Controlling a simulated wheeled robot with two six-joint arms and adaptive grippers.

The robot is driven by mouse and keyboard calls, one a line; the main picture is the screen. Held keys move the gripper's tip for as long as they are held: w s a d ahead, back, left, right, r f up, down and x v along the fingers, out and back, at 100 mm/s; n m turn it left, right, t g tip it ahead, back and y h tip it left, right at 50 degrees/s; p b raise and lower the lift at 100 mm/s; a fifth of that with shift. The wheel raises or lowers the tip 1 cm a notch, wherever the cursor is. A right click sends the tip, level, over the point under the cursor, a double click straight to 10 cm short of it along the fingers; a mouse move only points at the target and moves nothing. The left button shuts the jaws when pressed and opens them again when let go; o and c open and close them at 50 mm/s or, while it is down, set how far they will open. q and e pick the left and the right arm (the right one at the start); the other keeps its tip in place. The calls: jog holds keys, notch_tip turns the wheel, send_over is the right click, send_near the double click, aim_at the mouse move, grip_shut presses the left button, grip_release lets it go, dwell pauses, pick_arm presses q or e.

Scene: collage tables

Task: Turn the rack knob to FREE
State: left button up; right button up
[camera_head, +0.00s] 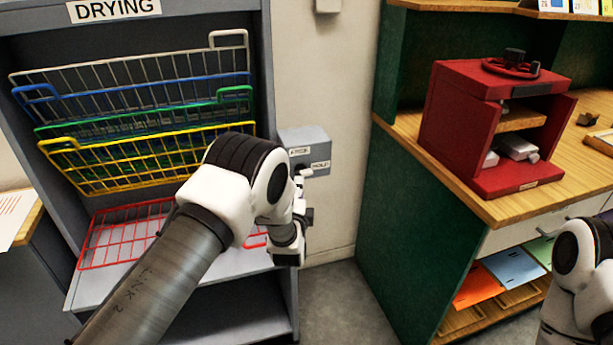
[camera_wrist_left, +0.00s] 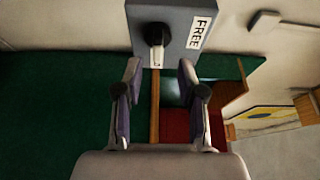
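A grey box (camera_head: 304,137) is mounted on the side of the drying rack and carries two small white labels. In the left wrist view the box (camera_wrist_left: 176,18) shows a dark round knob (camera_wrist_left: 154,34) with a pale pointer toward the bottom of the picture. The FREE label (camera_wrist_left: 202,32) is to the knob's right, and the pointer is not turned toward it. My left gripper (camera_wrist_left: 161,85) is open and empty, its fingers apart and short of the knob. In the head view the left gripper (camera_head: 304,194) is just below the box labels. My right gripper is out of view.
The drying rack (camera_head: 268,80) holds several coloured wire shelves, with a red one (camera_head: 125,232) lowered.

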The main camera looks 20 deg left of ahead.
aim_at(301, 175)
pick_arm(q)
jog(key=x, duration=0.6)
jog(key=shift+w+f, duration=0.1)
jog(key=shift+w, duration=0.1)
jog(key=shift+d, duration=0.1)
grip_shut()
